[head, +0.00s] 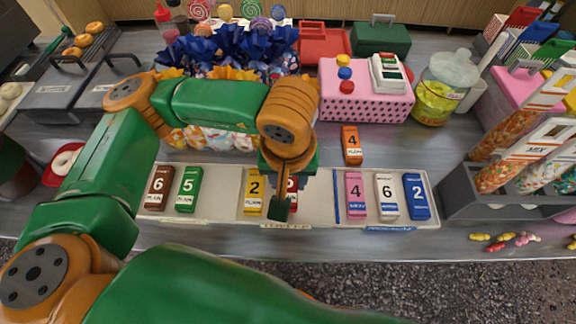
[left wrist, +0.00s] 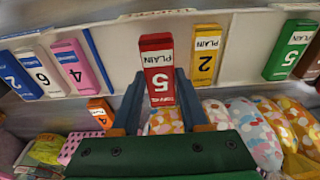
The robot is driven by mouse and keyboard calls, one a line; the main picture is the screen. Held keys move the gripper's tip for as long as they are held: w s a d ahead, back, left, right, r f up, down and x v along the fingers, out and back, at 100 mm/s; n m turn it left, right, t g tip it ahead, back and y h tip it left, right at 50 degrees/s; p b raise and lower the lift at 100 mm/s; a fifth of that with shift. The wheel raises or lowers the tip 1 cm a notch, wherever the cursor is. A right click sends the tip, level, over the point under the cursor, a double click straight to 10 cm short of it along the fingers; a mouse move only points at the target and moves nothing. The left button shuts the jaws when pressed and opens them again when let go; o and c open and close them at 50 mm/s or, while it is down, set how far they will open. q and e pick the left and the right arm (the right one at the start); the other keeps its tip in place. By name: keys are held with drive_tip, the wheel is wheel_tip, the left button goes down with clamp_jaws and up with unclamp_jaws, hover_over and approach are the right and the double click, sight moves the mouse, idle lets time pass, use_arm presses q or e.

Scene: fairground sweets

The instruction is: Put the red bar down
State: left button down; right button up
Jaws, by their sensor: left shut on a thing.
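My left gripper (head: 284,190) points down over the long pale tray (head: 222,196) and is shut on the red bar (head: 292,183), which it mostly hides in the head view. The right gripper is not in view.
A brown bar (head: 159,187) and green bar (head: 188,189) stand left in the tray. Past a blue divider (head: 336,196) are pink (head: 354,195), white (head: 386,196) and blue (head: 416,196) bars. An orange bar (head: 351,144) lies behind the tray. Wrapped sweets (head: 205,139) are behind the left part.

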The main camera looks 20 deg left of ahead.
sight(287, 190)
use_arm(q)
drive_tip(key=f, duration=0.1)
drive_tip(key=f+p, duration=0.1)
drive_tip(key=f, duration=0.1)
drive_tip(key=shift+w+a+f, duration=0.2)
drive_tip(key=shift+w+f, duration=0.1)
drive_tip(key=shift+f, duration=0.45)
drive_tip(key=shift+c, duration=2.1)
unclamp_jaws()
drive_tip(key=shift+r, duration=0.1)
drive_tip(key=shift+r, duration=0.1)
drive_tip(key=shift+r, duration=0.25)
drive_tip(key=r, duration=0.3)
drive_tip(key=s+r, duration=0.1)
drive_tip(key=r, duration=0.3)
drive_tip(key=r+b, duration=0.1)
drive_tip(key=r, duration=0.3)
drive_tip(key=shift+s+d+r, duration=0.25)
drive_tip(key=shift+s, duration=0.15)
